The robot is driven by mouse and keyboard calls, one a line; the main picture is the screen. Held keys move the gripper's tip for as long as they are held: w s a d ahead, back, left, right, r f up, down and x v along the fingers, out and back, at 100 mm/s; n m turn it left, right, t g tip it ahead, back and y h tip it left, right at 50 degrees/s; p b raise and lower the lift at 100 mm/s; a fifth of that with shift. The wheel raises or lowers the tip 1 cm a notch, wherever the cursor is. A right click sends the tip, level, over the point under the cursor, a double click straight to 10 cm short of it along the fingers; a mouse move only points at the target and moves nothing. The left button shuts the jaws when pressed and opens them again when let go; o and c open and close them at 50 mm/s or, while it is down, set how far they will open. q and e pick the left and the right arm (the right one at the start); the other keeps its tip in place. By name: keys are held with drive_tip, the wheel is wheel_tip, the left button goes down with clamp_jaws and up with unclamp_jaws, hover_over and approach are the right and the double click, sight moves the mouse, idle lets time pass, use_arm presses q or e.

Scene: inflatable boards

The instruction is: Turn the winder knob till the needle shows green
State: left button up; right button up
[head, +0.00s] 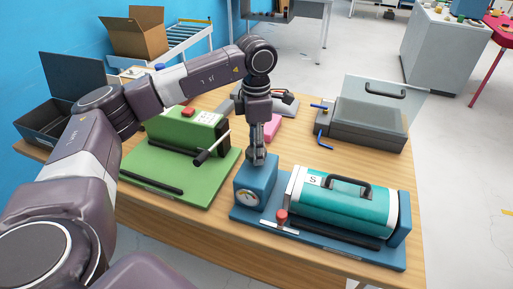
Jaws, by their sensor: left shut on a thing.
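A blue box with a round gauge (247,199) on its front stands at the left end of a blue base board (330,250). The gauge face is pale with some yellow; the needle is too small to read for certain. My left gripper (257,158) points straight down onto the top of the blue box (262,182). It is shut on the winder knob there, and its fingers hide the knob almost wholly. My right gripper is not in view.
Right of the box, a teal cylinder (325,205) with a black handle and a red knob (282,216) share the board. A green machine (185,133) with a crank stands left. A grey case (362,130) with a raised clear lid stands behind right. An open carton (135,35) is farther back.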

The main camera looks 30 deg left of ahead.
use_arm(q)
drive_tip(key=shift+w+a+r, duration=0.1)
drive_tip(key=shift+r, duration=0.05)
drive_tip(key=o, duration=1.2)
drive_tip(key=shift+c, duration=0.2)
wheel_tip(320, 180, up, 12)
